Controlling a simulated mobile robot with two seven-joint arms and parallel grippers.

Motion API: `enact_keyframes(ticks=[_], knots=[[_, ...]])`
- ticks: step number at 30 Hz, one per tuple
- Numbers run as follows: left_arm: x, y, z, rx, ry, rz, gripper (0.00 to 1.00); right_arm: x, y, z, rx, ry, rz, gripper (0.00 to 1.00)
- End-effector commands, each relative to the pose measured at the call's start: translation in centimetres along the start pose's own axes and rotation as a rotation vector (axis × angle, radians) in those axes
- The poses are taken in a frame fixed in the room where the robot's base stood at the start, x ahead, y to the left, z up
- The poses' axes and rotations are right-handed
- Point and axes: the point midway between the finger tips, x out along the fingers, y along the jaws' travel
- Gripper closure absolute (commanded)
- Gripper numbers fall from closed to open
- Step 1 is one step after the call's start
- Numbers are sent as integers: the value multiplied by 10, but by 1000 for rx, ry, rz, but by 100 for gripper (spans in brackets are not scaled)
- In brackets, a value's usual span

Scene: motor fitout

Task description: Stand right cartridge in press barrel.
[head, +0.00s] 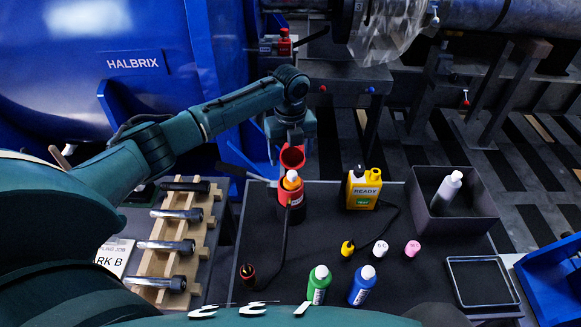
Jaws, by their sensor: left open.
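My left gripper (290,145) is over the back of the dark table, pointing down; its fingers are hard to make out. A red cup-like part (292,157) shows right at it. Just below stands a black and red upright cylinder (291,203) with an orange tip at its top, perhaps the press barrel; I cannot tell whether the gripper touches it. A green bottle (318,286) and, to its right, a blue bottle (361,288) stand upright at the table's front edge, both white-capped. I cannot tell which thing is the right cartridge. My right gripper is not in view.
A yellow READY unit (363,188) with a black cable stands behind small yellow, white and pink pieces (412,248). A dark open box (470,222) at right holds a white-capped bottle (447,188). A wooden rack (152,262) with metal rods stands left. A black tray (479,283) lies front right.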

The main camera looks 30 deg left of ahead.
Motion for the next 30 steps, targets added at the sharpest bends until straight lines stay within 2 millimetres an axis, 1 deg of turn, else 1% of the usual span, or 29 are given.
enact_keyframes(ticks=[1,3,6,9,14,30], knots=[[-11,-1,1,1,-2,-3,30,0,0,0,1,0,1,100],[-23,0,1,1,-3,-1,30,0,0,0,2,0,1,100],[-34,0,0,0,-1,0,30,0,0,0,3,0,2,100],[-41,0,0,-1,0,0,30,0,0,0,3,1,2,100],[-44,0,0,-1,1,1,30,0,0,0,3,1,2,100],[-43,0,0,0,0,1,30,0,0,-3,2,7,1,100]])
